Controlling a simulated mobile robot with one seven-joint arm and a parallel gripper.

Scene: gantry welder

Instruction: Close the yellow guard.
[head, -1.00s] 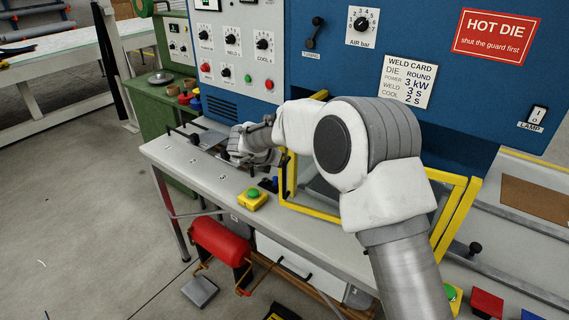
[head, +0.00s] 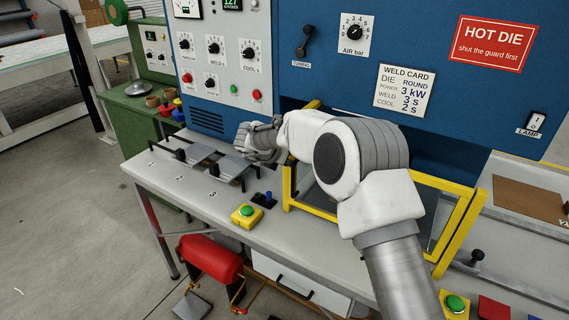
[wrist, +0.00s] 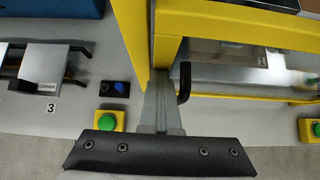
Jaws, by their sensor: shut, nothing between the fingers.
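The yellow guard (head: 456,232) is a frame at the machine's front. Its left post (head: 288,188) and lower bar show beside my arm, which hides its middle. In the wrist view a yellow post (wrist: 135,30) and a yellow top bar (wrist: 235,24) fill the top. A black hooked handle (wrist: 184,82) shows just right of my fingers. My gripper (wrist: 160,78) is shut and empty, its tips by the yellow post; I cannot tell if they touch it. In the head view my gripper (head: 258,142) is left of the guard, its fingertips unclear.
A yellow box with a green button (head: 245,215) sits on the bench front, near a blue knob (head: 268,197). Another green button (head: 455,303) is at the lower right. Plates in black holders (head: 195,160) lie on the left bench. The blue machine panel (head: 390,30) rises behind.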

